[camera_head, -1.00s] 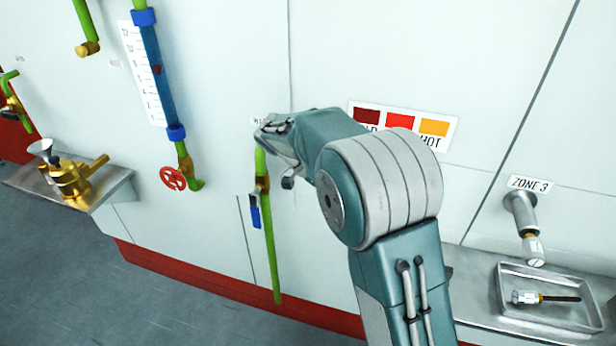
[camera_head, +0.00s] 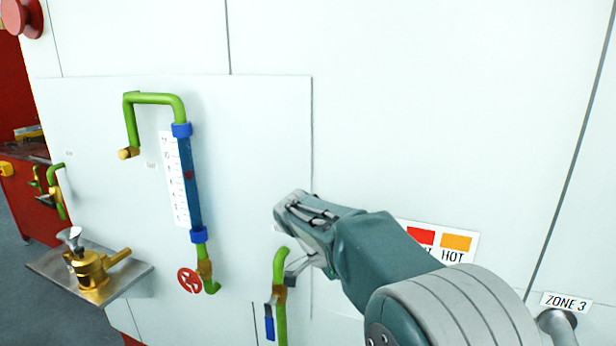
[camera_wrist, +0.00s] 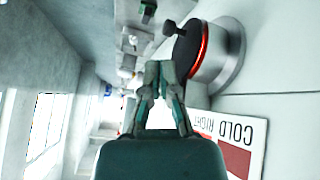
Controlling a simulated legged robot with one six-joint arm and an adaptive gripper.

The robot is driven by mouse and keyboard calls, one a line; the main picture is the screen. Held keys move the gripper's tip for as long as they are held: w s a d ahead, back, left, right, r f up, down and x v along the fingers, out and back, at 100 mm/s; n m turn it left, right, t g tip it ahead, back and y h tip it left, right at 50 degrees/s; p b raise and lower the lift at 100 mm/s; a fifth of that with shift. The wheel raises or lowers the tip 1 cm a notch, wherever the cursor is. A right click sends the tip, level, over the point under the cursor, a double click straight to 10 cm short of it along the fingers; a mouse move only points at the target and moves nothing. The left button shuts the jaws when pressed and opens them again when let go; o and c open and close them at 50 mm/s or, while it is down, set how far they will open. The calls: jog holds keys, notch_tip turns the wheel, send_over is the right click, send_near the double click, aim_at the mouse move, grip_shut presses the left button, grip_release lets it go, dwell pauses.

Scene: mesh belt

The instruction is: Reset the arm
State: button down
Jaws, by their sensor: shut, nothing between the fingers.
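My arm reaches up from the lower right in the head view, with its grey and teal end (camera_head: 305,225) in front of the white wall panel. It overlaps the panel close to the top of a short green pipe (camera_head: 281,265); I cannot tell whether they touch. In the wrist view my gripper (camera_wrist: 160,70) shows its two grey-green fingers drawn together at the tips, with nothing between them.
A blue gauge tube (camera_head: 187,180) with green piping and a red handwheel (camera_head: 189,281) is left of my arm. A brass fitting (camera_head: 92,270) sits on a metal shelf (camera_head: 125,285). A heat label (camera_head: 455,242) lies behind my arm. The upper right wall is bare.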

jog(key=s+d+n+t+y, duration=0.2)
jog(key=s+n+t+y, duration=0.1)
jog(key=s+n, duration=0.6)
jog(key=s+d+n+t+y, duration=0.3)
jog(key=s+n, duration=0.5)
jog(key=s, duration=0.5)
jog(key=shift+s+r+n+t+y, duration=0.15)
jog(key=shift+s+n+t+y, duration=0.3)
jog(key=shift+t, duration=0.45)
jog(key=shift+d, duration=0.1)
